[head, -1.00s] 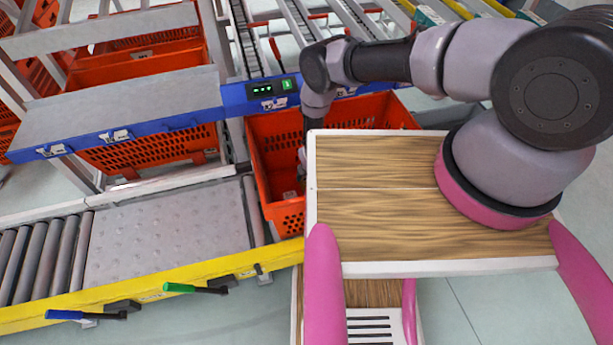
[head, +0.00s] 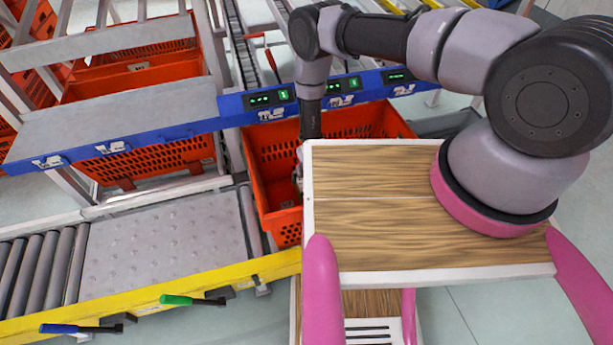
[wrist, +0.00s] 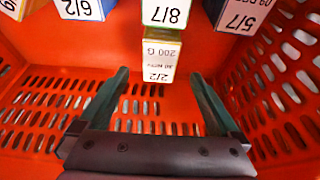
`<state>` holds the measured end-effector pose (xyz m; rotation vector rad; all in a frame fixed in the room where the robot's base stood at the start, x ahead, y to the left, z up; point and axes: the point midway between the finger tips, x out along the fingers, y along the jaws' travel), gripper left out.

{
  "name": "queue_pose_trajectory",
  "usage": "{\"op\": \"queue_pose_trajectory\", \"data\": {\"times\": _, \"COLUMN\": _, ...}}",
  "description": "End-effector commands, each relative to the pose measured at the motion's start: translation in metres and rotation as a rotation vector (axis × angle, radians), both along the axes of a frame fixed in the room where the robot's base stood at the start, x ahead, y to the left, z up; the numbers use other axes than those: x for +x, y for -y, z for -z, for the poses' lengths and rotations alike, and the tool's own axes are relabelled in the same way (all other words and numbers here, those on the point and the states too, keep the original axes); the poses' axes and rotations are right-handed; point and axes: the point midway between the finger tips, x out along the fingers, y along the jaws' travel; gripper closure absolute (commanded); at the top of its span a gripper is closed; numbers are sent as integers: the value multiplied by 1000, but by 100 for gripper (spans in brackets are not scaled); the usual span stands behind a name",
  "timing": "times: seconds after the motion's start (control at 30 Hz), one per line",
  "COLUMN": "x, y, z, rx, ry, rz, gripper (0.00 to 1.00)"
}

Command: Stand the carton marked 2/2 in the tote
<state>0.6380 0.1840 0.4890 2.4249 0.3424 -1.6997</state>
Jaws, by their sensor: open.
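The carton marked 2/2 (wrist: 159,60) is in the orange tote in the wrist view, pale with a yellowish side, its print upside down. It lies ahead of my gripper (wrist: 160,76), roughly between the two dark green fingertips. The fingers are spread apart and nothing is held between them. I cannot tell whether the carton stands or lies. In the head view the orange tote (head: 278,222) is partly hidden by my wooden deck and arm. My gripper is inside it there, mostly hidden.
In the wrist view, cartons marked 8/7 (wrist: 166,13), 6/2 (wrist: 80,8) and 5/7 (wrist: 238,14) line the top edge. The perforated tote floor near the gripper is clear. In the head view, a blue rail (head: 240,108) and a roller conveyor (head: 45,250) stand close by.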

Motion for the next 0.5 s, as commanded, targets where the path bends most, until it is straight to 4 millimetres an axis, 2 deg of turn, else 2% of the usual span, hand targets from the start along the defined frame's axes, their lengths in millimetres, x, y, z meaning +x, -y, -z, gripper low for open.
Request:
{"op": "queue_pose_trajectory", "data": {"times": 0.1, "x": -6, "y": 2, "z": -20, "rx": 0, "ry": 0, "rz": 1, "gripper": 2}}
{"op": "queue_pose_trajectory", "data": {"times": 0.2, "x": -10, "y": 3, "z": -29, "rx": 0, "ry": -1, "rz": 1, "gripper": 2}}
{"op": "queue_pose_trajectory", "data": {"times": 0.5, "x": -13, "y": 4, "z": -35, "rx": 0, "ry": 0, "rz": 0, "gripper": 2}}
